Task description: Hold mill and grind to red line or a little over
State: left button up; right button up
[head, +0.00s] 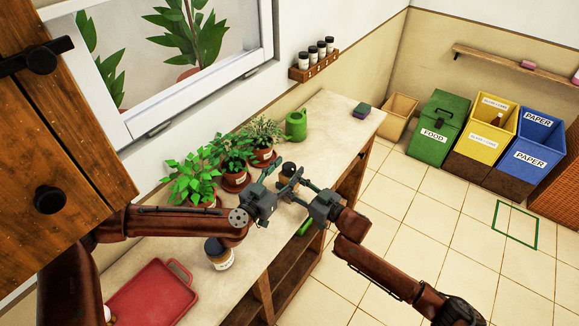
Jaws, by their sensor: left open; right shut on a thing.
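A small dark-topped mill-like object (287,169) shows on the far side of my gripper fingers, above the wooden counter (335,112). Its lower part is hidden by the fingers, and I cannot make out a red line on it. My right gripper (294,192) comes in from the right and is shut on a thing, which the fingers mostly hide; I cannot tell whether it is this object. My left gripper (284,182) is open, with its fingers close to the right gripper's fingers. A jar with a dark lid and a pale label (220,254) stands upright on the counter near my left forearm.
Several potted plants (232,155) and a green watering can (296,125) stand along the wall. A red tray (150,298) lies at the near end. A sponge (361,110) lies at the far end. A spice rack (312,66) hangs above. Bins (440,128) stand on the floor.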

pick_arm(q)
jog(key=shift+w+d, duration=0.4)
jog(key=shift+w, duration=0.2)
jog(key=shift+c, duration=0.3)
jog(key=c, duration=1.1)
